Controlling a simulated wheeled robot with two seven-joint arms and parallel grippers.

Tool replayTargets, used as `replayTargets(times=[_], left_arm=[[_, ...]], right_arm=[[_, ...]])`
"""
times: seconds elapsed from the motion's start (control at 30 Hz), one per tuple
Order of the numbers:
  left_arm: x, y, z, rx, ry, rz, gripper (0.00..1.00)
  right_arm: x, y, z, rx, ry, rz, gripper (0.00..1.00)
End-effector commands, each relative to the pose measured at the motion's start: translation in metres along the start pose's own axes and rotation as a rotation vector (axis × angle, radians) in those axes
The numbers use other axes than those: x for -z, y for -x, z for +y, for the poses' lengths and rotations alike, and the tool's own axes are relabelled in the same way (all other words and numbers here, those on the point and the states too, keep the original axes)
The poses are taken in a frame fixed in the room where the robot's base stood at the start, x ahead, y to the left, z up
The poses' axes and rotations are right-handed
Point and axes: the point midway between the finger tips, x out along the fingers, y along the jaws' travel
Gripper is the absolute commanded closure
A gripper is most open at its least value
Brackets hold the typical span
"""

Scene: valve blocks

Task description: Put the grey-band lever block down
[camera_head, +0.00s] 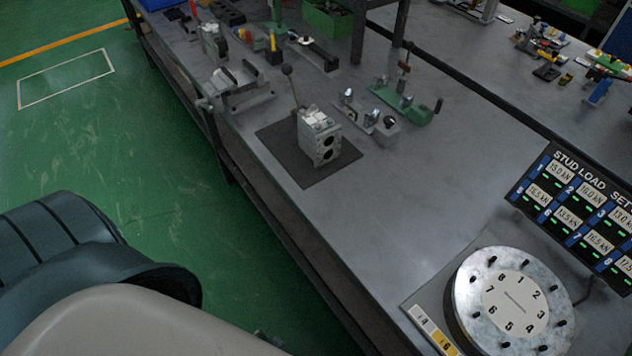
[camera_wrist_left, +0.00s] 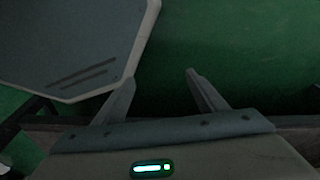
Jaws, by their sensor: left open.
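A light grey lever block (camera_head: 318,138) stands upright on a dark square mat (camera_head: 283,147) on the grey bench. Its lever with a ball knob leans up from its back left side, and two dark round holes show on its front. I cannot clearly make out a grey band on it. My left gripper (camera_wrist_left: 160,78) shows in the left wrist view, open and empty, with green floor beyond its fingers. The gripper itself is not in the head view, and nothing touches the block. My right gripper is not in view.
A grey clamp fixture (camera_head: 240,88) stands left of the mat, and a green fixture (camera_head: 408,104) stands behind right. A round numbered dial plate (camera_head: 515,300) and a stud load display (camera_head: 580,215) stand at right. Bench between mat and dial is clear.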

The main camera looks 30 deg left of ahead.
Motion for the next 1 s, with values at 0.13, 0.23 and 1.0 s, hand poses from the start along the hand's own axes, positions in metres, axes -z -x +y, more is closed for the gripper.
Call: replayTargets(times=[0.13,0.23,1.0], left_arm=[[-0.052,-0.040,0.002,-0.002,-0.006,-0.034,0.35],[-0.085,-0.057,0.003,-0.004,-0.010,-0.048,0.35],[-0.150,-0.077,0.003,-0.005,-0.018,-0.074,0.61]], right_arm=[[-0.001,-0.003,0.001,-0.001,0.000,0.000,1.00],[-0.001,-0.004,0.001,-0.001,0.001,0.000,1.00],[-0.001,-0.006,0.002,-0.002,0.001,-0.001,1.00]])
